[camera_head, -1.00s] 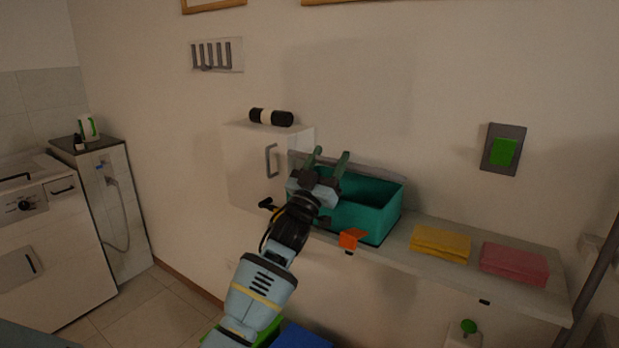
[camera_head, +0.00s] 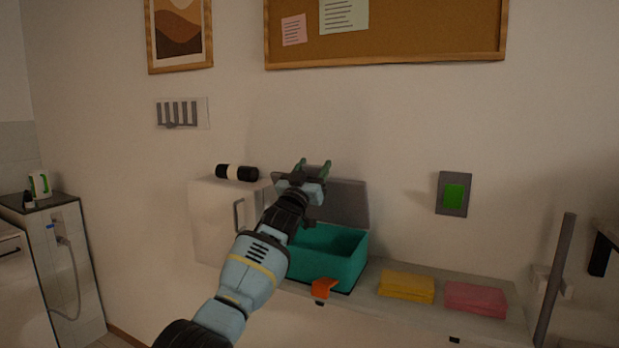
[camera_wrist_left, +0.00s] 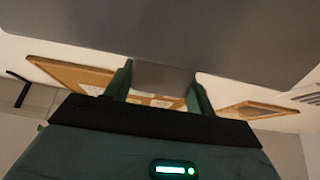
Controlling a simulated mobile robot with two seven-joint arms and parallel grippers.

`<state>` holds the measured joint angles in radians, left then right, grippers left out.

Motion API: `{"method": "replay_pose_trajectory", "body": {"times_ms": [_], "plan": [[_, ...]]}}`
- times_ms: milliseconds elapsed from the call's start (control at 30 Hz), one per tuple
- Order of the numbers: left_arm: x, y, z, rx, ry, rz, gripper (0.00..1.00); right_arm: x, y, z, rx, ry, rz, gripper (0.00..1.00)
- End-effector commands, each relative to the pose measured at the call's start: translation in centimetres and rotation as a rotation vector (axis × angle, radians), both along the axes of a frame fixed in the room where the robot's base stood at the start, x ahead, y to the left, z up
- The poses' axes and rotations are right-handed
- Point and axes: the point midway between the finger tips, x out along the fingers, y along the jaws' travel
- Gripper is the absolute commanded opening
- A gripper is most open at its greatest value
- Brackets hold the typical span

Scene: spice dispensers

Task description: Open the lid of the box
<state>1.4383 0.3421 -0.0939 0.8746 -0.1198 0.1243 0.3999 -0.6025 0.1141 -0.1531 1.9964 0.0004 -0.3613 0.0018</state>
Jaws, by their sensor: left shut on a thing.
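The teal box (camera_head: 325,262) stands on the shelf in the head view, and its inside shows. Its grey lid (camera_head: 345,203) stands raised at the back of the box, close to upright. My left gripper (camera_head: 313,166) is at the top edge of the lid, left of its middle, and is shut on it. In the left wrist view the grey lid (camera_wrist_left: 165,77) lies between the two green fingers. The arm hides the left part of the box. My right gripper is not in view.
A white cabinet (camera_head: 212,225) with a black-and-white cylinder (camera_head: 236,172) on top stands left of the box. An orange object (camera_head: 323,288) is at the box's front. Yellow (camera_head: 406,285) and pink (camera_head: 475,298) folded cloths lie to the right. Open air is above the box.

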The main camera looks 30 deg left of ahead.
Motion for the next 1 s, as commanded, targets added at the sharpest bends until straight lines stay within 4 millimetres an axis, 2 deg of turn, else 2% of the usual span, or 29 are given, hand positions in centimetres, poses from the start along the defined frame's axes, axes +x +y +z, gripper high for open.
{"method": "replay_pose_trajectory", "body": {"times_ms": [100, 667, 700, 833, 1000], "plan": [[0.1, 0.0, 0.6, -0.003, -0.007, -0.002, 0.14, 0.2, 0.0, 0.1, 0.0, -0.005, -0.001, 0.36], [0.3, -0.1, 0.6, -0.003, -0.003, -0.004, 0.13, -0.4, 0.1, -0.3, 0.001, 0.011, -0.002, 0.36], [0.3, 0.0, 0.6, -0.002, -0.003, -0.004, 0.58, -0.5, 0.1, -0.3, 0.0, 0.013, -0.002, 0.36], [0.3, 0.0, 0.5, -0.003, -0.002, -0.003, 0.75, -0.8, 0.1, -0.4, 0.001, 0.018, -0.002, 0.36], [0.3, 0.0, 0.4, -0.002, 0.0, -0.002, 0.76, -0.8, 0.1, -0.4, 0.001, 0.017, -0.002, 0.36]]}}
